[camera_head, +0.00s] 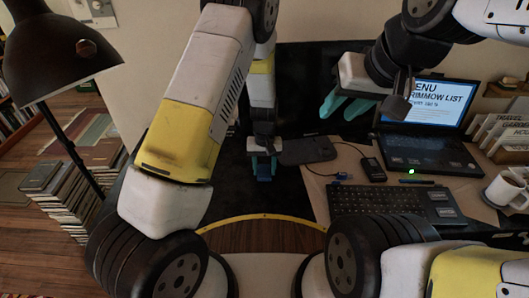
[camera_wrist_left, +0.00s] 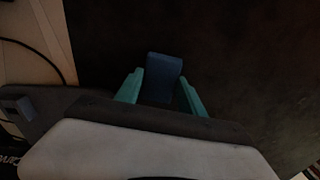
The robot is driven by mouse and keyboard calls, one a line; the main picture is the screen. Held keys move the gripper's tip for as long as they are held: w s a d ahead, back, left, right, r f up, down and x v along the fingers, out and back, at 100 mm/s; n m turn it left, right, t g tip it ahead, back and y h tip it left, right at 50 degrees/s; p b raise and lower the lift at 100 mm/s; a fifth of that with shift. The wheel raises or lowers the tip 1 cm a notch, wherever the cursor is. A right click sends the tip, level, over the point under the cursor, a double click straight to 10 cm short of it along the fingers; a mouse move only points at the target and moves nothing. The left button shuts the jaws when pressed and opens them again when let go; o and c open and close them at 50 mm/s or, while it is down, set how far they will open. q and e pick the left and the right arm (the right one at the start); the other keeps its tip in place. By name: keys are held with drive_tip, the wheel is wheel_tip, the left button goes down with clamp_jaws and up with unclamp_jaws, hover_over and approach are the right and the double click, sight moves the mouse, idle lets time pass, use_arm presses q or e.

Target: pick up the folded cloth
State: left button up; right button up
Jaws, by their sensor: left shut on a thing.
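The folded cloth is a small dark blue block (camera_wrist_left: 162,72) in the left wrist view, between the teal fingers. My left gripper (camera_head: 262,160) is shut on it, with a finger on each side and its far end sticking out beyond the fingertips. In the head view the blue cloth (camera_head: 264,178) shows just below the fingers, over a dark surface. I cannot tell if it touches that surface. My right gripper (camera_head: 347,106) is in front of the dark monitor, its teal fingers apart and empty.
A black lamp (camera_head: 55,55) and book stacks (camera_head: 68,190) are at left. The dark surface around the cloth looks clear.

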sight(265, 170)
use_arm(q)
drive_tip(key=shift+r, duration=0.65)
wheel_tip(265, 170, up, 2)
drive_tip(key=shift+r, duration=0.25)
drive_tip(key=s, duration=1)
drive_tip(key=s+a+r, duration=0.1)
drive_tip(key=s, duration=0.5)
